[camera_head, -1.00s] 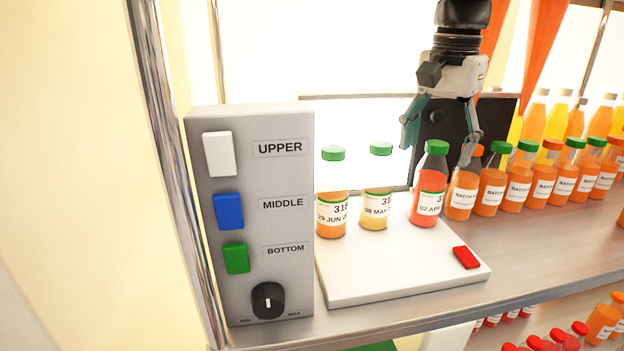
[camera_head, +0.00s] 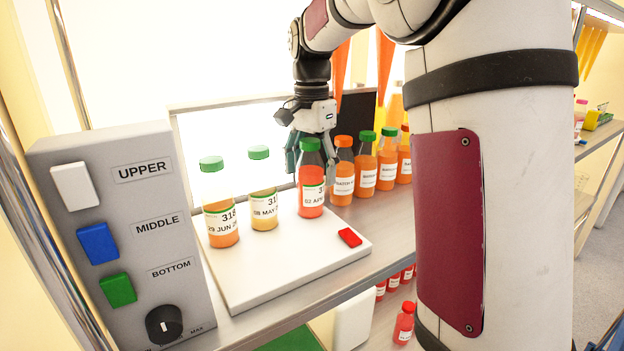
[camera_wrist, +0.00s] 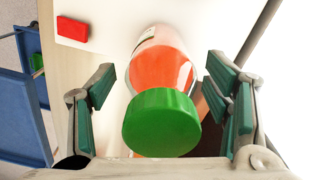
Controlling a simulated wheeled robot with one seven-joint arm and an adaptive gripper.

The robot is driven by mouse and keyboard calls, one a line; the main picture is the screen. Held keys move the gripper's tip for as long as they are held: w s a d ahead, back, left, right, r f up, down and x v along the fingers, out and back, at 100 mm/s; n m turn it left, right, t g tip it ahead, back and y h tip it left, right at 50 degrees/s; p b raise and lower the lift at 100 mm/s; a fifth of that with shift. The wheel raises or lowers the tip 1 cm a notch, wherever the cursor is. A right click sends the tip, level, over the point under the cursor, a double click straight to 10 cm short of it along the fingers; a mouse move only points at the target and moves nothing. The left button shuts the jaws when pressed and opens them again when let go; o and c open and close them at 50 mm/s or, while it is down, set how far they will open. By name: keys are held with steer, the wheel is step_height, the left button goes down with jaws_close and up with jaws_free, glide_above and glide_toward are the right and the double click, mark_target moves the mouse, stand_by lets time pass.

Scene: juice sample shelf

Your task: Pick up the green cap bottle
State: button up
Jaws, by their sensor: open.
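Three green cap bottles stand upright on a white board (camera_head: 262,275): an orange one (camera_head: 222,225) at left, a yellow one (camera_head: 264,210) in the middle and a red one (camera_head: 312,198) at right. My gripper (camera_head: 310,155) is at the red bottle's top, with its fingers around the cap. In the wrist view the green cap (camera_wrist: 162,122) and red-orange body (camera_wrist: 160,68) lie between my open fingers (camera_wrist: 166,95), with a gap on each side. The bottle's lower part is partly cut off in that view.
A row of orange bottles (camera_head: 366,168) stands close to the right of the red bottle. A red block (camera_head: 350,237) lies on the board's front right corner. A grey control box (camera_head: 125,230) stands at left. A dark panel (camera_head: 357,112) is behind.

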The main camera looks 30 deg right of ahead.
mark_target(312, 141)
steer(key=shift+f, duration=0.35)
steer(key=c, duration=1.5)
steer(key=shift+o, duration=0.2)
steer(key=shift+r, duration=0.15)
steer(key=shift+w+r+b, duration=0.1)
steer(key=shift+r+b, duration=0.2)
steer(key=shift+r, duration=0.55)
steer(key=shift+s+a+r, duration=0.1)
steer(key=shift+s+r, duration=0.2)
steer(key=shift+r, duration=0.55)
steer(key=s+a+r, duration=0.1)
steer(key=s, duration=0.4)
steer(key=s+a+r+p, duration=0.1)
steer(key=s+r, duration=0.1)
steer(key=s, duration=0.3)
steer(key=s+a+r, duration=0.1)
steer(key=s+r, duration=0.1)
steer(key=s, duration=0.3)
steer(key=shift+s+a+r+p, duration=0.1)
steer(key=shift+a+r+p, duration=0.2)
steer(key=shift+a, duration=0.1)
